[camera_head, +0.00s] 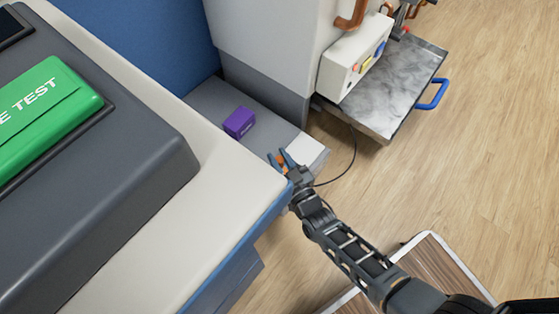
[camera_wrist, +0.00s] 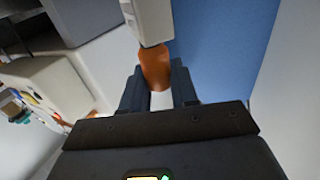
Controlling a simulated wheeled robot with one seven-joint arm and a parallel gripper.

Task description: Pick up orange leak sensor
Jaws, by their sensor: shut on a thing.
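The orange leak sensor (camera_wrist: 155,68) sits between the two dark fingers of my gripper (camera_wrist: 158,88) in the wrist view. My gripper is shut on it. In the head view my gripper (camera_head: 281,161) reaches past the corner of the cream housing, and a small patch of orange (camera_head: 279,159) shows between its fingers. The sensor's lower part is hidden by the gripper.
A purple box (camera_head: 239,122) stands on the grey ledge (camera_head: 205,98) behind the gripper. A white block (camera_head: 307,149) lies close to the fingers. A cream housing with a green panel (camera_head: 45,110) fills the left. A tray with a blue handle (camera_head: 432,94) is at upper right.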

